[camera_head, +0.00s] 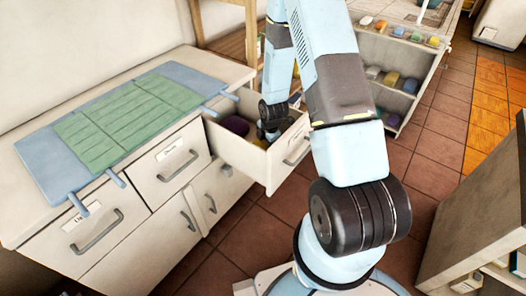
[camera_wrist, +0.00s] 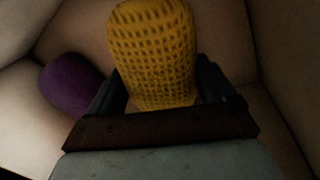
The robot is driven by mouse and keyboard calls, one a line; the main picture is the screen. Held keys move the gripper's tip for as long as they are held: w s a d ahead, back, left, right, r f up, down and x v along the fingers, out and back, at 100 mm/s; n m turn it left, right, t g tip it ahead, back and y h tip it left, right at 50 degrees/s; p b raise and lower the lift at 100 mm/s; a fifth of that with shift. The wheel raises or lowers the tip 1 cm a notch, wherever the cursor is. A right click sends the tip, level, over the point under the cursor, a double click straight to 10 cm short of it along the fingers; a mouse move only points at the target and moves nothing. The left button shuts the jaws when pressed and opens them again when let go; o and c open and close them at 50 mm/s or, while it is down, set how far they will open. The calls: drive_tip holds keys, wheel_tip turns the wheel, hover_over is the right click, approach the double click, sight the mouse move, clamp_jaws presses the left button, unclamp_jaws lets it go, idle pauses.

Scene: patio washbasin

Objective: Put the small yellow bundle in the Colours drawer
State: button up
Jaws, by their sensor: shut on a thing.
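My gripper (camera_wrist: 160,88) is shut on the small yellow bundle (camera_wrist: 152,50), which has a knitted, grid-like surface and stands between the two fingers. In the head view my gripper (camera_head: 268,133) is down inside the open drawer (camera_head: 240,154) at the right end of the cabinet. The yellow bundle is not clearly visible there. I cannot read the label on this drawer. In the wrist view pale drawer walls surround the bundle; whether it touches the drawer floor I cannot tell.
A purple bundle (camera_wrist: 72,82) lies in the same drawer, left of my gripper; the head view shows it too (camera_head: 236,125). Two labelled drawers (camera_head: 170,168) to the left are shut. A green and blue mat (camera_head: 120,125) covers the worktop. A shelf unit (camera_head: 405,55) holds several coloured things.

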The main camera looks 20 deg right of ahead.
drive_tip(key=shift+s+x, duration=0.25)
drive_tip(key=shift+x, duration=0.85)
drive_tip(key=shift+s+x, duration=0.2)
drive_tip(key=shift+x, duration=0.95)
drive_tip(key=shift+d+f, duration=0.1)
drive_tip(key=o, duration=1)
